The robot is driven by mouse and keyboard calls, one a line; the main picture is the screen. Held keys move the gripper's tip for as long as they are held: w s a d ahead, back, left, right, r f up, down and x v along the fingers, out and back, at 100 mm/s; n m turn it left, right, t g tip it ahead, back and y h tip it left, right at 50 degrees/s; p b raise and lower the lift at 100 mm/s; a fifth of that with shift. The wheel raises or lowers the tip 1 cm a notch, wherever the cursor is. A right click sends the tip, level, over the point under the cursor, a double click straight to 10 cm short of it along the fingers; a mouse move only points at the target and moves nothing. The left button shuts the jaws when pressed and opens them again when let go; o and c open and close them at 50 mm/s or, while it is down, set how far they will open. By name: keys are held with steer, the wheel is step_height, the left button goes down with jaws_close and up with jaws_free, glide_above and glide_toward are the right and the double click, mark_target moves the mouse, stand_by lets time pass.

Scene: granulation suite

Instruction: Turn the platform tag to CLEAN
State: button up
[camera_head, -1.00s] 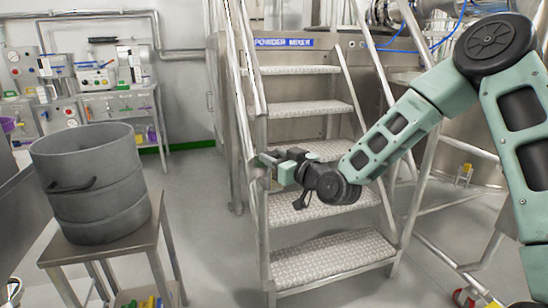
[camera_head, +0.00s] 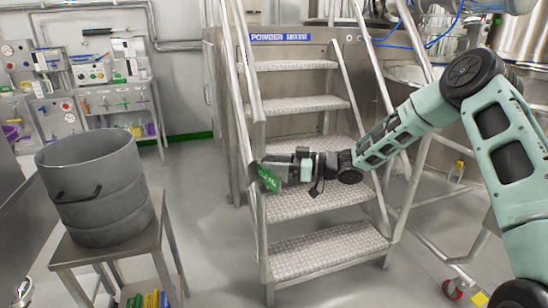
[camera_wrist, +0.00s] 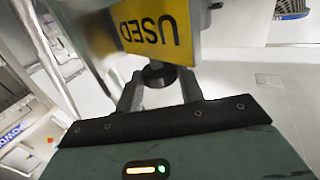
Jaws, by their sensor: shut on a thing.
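The platform tag (camera_head: 267,179) is beside the left handrail of the steps in the head view. Its green face with white lettering shows there, tilted; the letters are too small to read surely. In the wrist view, the yellow face of the tag (camera_wrist: 153,24) reads USED, upside down in the picture. A black knob (camera_wrist: 162,74) sits at the tag's edge, between my fingers. My gripper (camera_wrist: 158,88) is shut on this knob. In the head view my gripper (camera_head: 284,172) reaches the tag from the right, above the steps.
Metal steps (camera_head: 320,202) with handrails (camera_head: 243,95) stand close around my arm. A grey drum (camera_head: 97,190) stands on a metal table (camera_head: 150,235) at the left. A blue POWDER MIXER sign (camera_head: 280,37) is above the steps. Floor between table and steps is clear.

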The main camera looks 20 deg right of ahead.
steer(key=shift+w+g, duration=0.1)
steer(key=shift+g, duration=0.2)
steer(key=o, duration=1)
steer(key=shift+d, duration=0.15)
steer(key=v, duration=1.7)
steer(key=shift+d+f+p, duration=0.1)
steer(key=shift+f+p, duration=0.05)
steer(key=shift+p, duration=0.2)
